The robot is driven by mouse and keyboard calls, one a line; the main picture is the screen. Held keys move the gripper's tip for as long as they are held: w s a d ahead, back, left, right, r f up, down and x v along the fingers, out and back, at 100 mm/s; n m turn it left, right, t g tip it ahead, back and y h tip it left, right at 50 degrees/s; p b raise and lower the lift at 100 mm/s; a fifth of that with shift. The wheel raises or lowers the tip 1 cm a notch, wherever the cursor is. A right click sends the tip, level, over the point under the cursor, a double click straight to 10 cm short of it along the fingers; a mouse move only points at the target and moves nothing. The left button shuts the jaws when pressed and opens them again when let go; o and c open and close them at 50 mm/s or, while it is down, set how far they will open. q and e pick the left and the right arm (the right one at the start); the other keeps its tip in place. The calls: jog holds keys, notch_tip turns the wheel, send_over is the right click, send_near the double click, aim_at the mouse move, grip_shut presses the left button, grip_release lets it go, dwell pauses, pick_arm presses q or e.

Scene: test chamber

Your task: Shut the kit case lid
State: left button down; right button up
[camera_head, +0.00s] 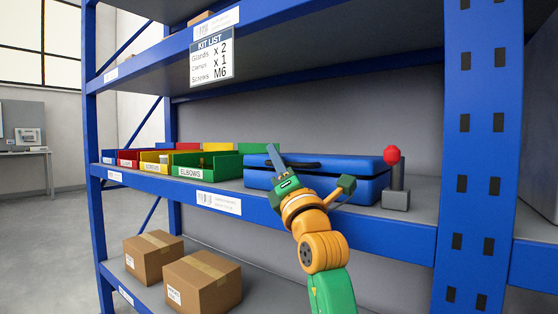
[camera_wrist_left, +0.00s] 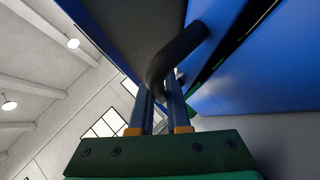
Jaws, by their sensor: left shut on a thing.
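The blue kit case (camera_head: 345,183) lies on the middle shelf. Its lid (camera_head: 350,162) looks down or nearly down in the head view. A dark gap runs between two blue parts of the case (camera_wrist_left: 245,85) in the left wrist view, so I cannot tell whether the lid is fully shut. My left gripper (camera_head: 273,155) is at the front left of the case. In the left wrist view its fingers (camera_wrist_left: 160,100) are shut on the black curved handle (camera_wrist_left: 178,52). My arm hides part of the case front. My right gripper is not in view.
A grey post with a red knob (camera_head: 391,155) stands close to the right of the case. Coloured bins, including a green one (camera_head: 205,167), stand to its left. A blue upright (camera_head: 478,150) rises at right. Cardboard boxes (camera_head: 203,283) sit on the lower shelf.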

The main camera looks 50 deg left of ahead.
pick_arm(q)
jog(key=shift+s+f, duration=0.15)
jog(key=shift+f, duration=0.05)
jog(key=c, duration=1.2)
grip_release()
jog(key=shift+o, duration=0.2)
jog(key=shift+s+r, duration=0.15)
jog(key=shift+s, duration=0.1)
jog(key=b+v, duration=0.1)
jog(key=v, duration=0.6)
jog(key=shift+b, duration=0.3)
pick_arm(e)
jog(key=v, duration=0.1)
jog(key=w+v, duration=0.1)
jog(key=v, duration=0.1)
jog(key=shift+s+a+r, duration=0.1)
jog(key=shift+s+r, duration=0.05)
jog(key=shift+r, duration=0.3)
pick_arm(q)
jog(key=shift+d, duration=0.15)
